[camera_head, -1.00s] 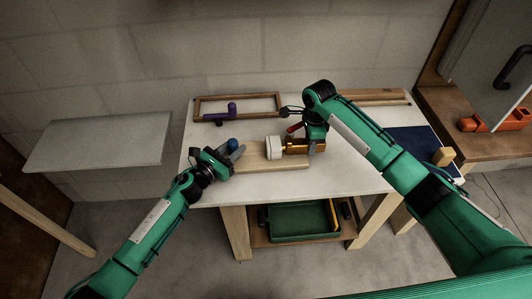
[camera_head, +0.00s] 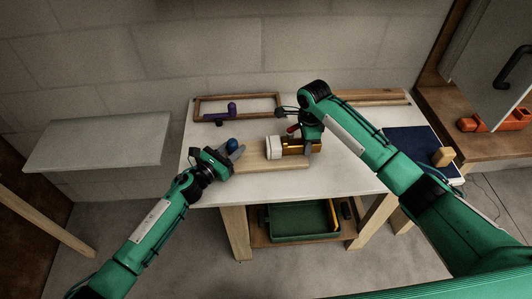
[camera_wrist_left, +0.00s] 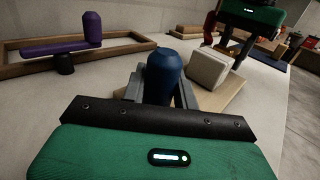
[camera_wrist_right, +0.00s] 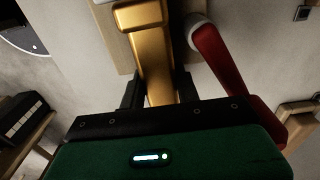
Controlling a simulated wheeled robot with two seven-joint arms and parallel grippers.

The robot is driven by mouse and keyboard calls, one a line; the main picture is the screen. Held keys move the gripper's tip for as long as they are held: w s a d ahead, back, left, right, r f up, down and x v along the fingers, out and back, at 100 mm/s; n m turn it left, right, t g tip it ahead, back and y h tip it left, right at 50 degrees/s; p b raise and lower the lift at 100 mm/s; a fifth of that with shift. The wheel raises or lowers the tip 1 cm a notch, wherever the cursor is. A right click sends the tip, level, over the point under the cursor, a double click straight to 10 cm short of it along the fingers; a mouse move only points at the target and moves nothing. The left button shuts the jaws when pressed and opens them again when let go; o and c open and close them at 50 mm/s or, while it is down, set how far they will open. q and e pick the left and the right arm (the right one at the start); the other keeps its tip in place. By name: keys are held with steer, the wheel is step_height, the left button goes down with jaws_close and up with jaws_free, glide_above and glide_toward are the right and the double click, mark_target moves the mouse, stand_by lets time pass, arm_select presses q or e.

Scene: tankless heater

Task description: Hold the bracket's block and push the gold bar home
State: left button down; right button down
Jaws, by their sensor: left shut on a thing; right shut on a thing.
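A pale wooden board (camera_head: 288,166) lies on the white table. A white block (camera_head: 273,147) stands on it, also in the left wrist view (camera_wrist_left: 208,69). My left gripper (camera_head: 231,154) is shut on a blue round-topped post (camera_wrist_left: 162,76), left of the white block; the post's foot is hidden. The gold bar (camera_head: 297,146) lies right of the white block and in line with it. My right gripper (camera_wrist_right: 157,92) is shut on the gold bar (camera_wrist_right: 153,55). The bar's far end reaches the white block or nearly so; I cannot tell how deep it sits.
A red lever (camera_wrist_right: 222,65) is close beside my right gripper. A wooden frame (camera_head: 262,96) with a purple L-shaped piece (camera_head: 231,109) lies at the back left. A dark blue mat (camera_head: 415,145) with a yellowish block (camera_head: 443,157) is at the right. A green tray (camera_head: 298,222) sits below.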

arm_select(q)
steer(key=shift+d, duration=0.1)
arm_select(e)
steer(key=shift+a, duration=0.3)
steer(key=c, duration=0.9)
jaws_free()
steer(key=shift+d, duration=0.1)
step_height(320, 180, up, 12)
arm_select(q)
steer(key=c, duration=1)
jaws_free()
